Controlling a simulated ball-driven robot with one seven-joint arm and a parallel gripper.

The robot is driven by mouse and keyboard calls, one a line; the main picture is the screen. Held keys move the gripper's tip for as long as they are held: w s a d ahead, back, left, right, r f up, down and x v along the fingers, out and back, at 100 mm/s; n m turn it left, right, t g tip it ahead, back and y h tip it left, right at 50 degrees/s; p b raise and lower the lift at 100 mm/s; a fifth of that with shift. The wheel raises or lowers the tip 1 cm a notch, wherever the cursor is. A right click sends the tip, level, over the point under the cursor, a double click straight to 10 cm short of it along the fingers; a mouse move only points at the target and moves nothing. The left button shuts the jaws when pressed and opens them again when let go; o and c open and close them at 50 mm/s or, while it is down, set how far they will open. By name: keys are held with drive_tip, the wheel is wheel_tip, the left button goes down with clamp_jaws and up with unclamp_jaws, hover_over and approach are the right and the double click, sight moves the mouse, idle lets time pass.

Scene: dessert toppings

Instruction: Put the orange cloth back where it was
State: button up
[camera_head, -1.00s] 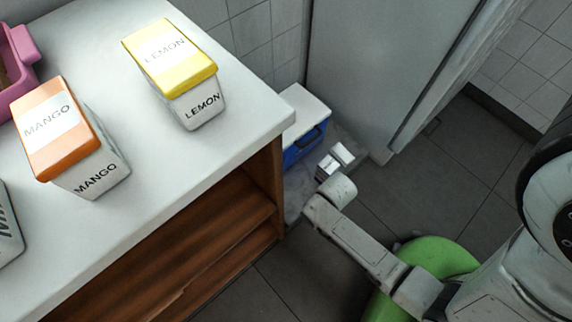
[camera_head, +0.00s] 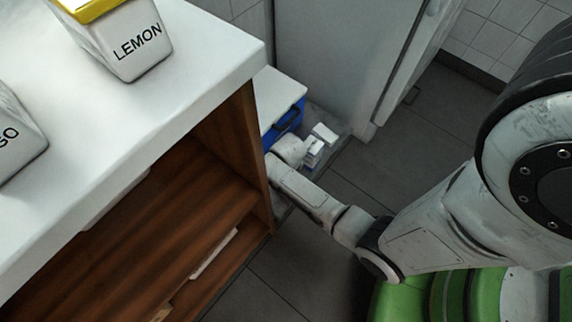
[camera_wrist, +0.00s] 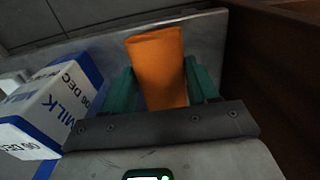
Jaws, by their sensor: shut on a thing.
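The orange cloth (camera_wrist: 160,65) shows in the wrist view between the two green fingers of my gripper (camera_wrist: 162,80). My gripper is shut on it, and the cloth stands out past the fingertips as a folded upright strip. A grey slab surface lies behind and below the cloth; I cannot tell whether the cloth touches it. In the head view my arm reaches down beside the cabinet's right side, and the cloth and fingers are hidden there.
A milk carton (camera_wrist: 55,105) stands close left of my gripper. The wooden cabinet (camera_head: 215,190) with a white top (camera_head: 190,90) is beside my arm. A lemon tub (camera_head: 125,45) stands on top. A blue-and-white box (camera_head: 275,100) and small white items (camera_head: 315,150) lie behind.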

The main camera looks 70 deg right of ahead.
drive_tip(key=shift+w+d+f+b, duration=0.2)
drive_tip(key=shift+w+f+b, duration=0.15)
drive_tip(key=shift+f, duration=0.2)
drive_tip(key=shift+w+f+b, duration=0.1)
drive_tip(key=shift+f+b, duration=0.7)
drive_tip(key=shift+f, duration=0.7)
drive_tip(key=shift+f, duration=0.1)
drive_tip(key=o, duration=0.9)
drive_tip(key=shift+o, duration=0.2)
wheel_tip(320, 180, up, 12)
drive_tip(key=p, duration=0.6)
